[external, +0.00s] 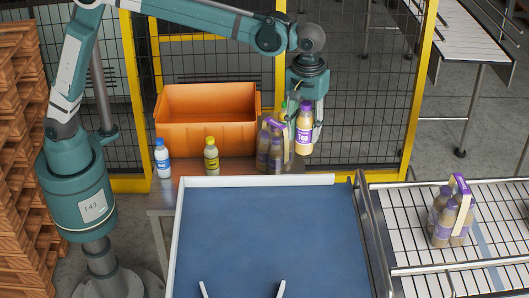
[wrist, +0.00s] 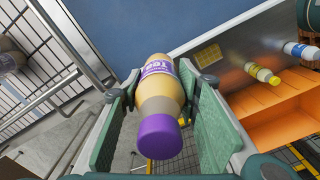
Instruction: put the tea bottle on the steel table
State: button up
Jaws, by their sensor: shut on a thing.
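The tea bottle (external: 303,139), tan with a purple "Tea" label and purple cap, hangs close to upright in my gripper (external: 305,112). In the wrist view the tea bottle (wrist: 160,101) is between the two green fingers of my gripper (wrist: 158,110), cap towards the camera. My gripper is shut on it. The table (external: 231,183), with a brownish top and grey metal frame, stands behind the blue surface. The bottle is at the table's right end; I cannot tell whether its base touches anything.
An orange crate (external: 205,120) stands on the table, with a blue-capped white bottle (external: 162,160) and a yellow-capped bottle (external: 211,158) before it. A bottle multipack (external: 270,150) is just left of the held bottle. Another multipack (external: 450,215) sits on the right conveyor. The blue surface (external: 270,235) is clear.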

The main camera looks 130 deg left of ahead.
jog(key=s+a+n+p, duration=0.1)
jog(key=s+a, duration=0.2)
jog(key=s, duration=0.6)
jog(key=s+a+n+p, duration=0.1)
jog(key=s+a, duration=0.2)
jog(key=s, duration=0.7)
jog(key=n+p, duration=0.1)
jog(key=p, duration=0.1)
send_over(237, 173)
notch_tip(237, 173, down, 23)
jog(key=shift+w, duration=0.15)
jog(key=shift+f, duration=0.15)
jog(key=shift+f+p, duration=0.35)
jog(key=shift+f, duration=2.5)
jog(key=shift+f, duration=2.1)
jog(key=shift+f, duration=0.15)
